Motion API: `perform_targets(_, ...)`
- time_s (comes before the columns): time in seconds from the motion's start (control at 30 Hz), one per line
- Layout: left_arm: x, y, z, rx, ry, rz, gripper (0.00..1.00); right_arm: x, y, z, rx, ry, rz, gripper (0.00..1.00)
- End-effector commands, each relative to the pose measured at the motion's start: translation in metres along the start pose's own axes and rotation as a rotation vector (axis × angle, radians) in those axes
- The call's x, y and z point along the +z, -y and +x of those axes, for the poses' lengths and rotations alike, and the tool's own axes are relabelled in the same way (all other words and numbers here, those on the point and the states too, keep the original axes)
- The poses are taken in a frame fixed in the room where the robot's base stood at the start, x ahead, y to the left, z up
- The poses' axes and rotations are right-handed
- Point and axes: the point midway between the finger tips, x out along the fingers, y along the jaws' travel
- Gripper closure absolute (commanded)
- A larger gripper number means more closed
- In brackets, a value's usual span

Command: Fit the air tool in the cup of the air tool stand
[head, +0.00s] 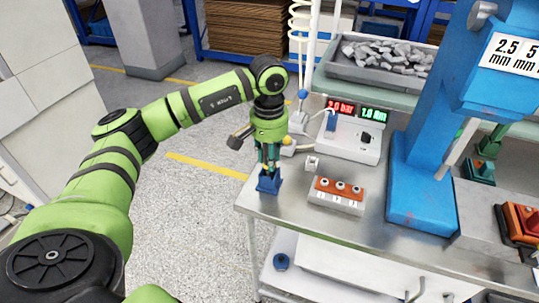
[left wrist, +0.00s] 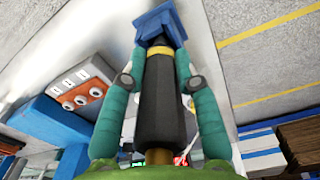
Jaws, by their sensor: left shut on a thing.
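My left gripper (head: 268,160) points down over the near left corner of the steel table (head: 300,225). In the left wrist view its two green fingers (left wrist: 158,75) are shut on the air tool (left wrist: 158,105), a black cylinder with a yellow band near its far end. The blue air tool stand (head: 268,184) is directly below the fingers at the table edge. It also shows in the left wrist view (left wrist: 160,22), at the far end of the tool. The tool's end meets the stand in the picture; how deep it sits in the cup is hidden. My right gripper is out of view.
An orange-topped block with three buttons (head: 338,193) and a small white cube (head: 312,163) are right of the stand. Behind is a white control box (head: 350,138) with red and green displays. A blue press (head: 420,170) stands farther right. Open floor lies left of the table.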

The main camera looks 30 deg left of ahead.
Motion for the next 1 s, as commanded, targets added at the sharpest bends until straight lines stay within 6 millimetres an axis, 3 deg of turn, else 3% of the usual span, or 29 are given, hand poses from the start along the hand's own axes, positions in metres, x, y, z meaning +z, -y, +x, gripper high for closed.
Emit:
perform_targets(0.37, 0.000, 0.000, 0.010, 0.001, -0.001, 0.000, 1.00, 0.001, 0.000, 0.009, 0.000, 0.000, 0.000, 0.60)
perform_targets(0.4, 0.000, 0.000, 0.009, 0.001, -0.002, 0.000, 0.53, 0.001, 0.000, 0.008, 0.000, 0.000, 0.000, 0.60)
perform_targets(0.43, 0.000, 0.000, 0.008, 0.001, -0.001, 0.000, 0.42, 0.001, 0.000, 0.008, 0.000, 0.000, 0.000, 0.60)
perform_targets(0.8, 0.000, 0.000, 0.007, 0.000, 0.000, 0.000, 0.42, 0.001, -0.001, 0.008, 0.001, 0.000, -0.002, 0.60)
perform_targets(1.0, -0.001, 0.000, -0.019, 0.002, -0.006, 0.000, 0.42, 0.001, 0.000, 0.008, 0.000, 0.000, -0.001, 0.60)
